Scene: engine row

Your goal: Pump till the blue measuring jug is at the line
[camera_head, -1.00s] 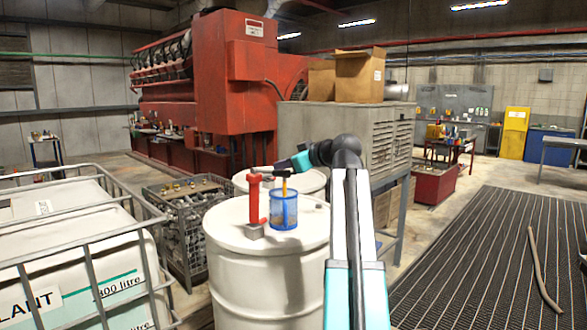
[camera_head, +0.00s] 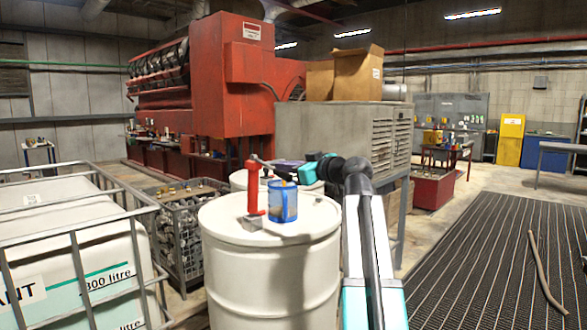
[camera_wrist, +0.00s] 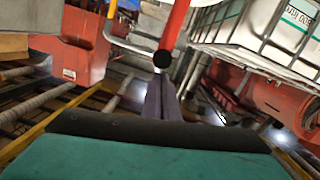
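A red hand pump (camera_head: 253,188) stands upright on the lid of a white drum (camera_head: 272,275). Its dark lever (camera_head: 263,163) slopes down to the right from the pump's top. The blue measuring jug (camera_head: 283,203) stands on the lid just right of the pump. Its liquid level and line are too small to read. My gripper (camera_head: 280,174) is above the jug at the lever's outer end. In the wrist view my gripper's fingers (camera_wrist: 162,88) are close together on the lever's round black end (camera_wrist: 162,60), with the red pump (camera_wrist: 176,25) beyond.
A caged white tank (camera_head: 75,245) stands at the left, with a wire crate (camera_head: 180,235) of parts behind it. A second white drum (camera_head: 240,180) is behind the first. A grey cabinet (camera_head: 335,135) carries cardboard boxes. Open floor with a ribbed mat (camera_head: 480,260) lies right.

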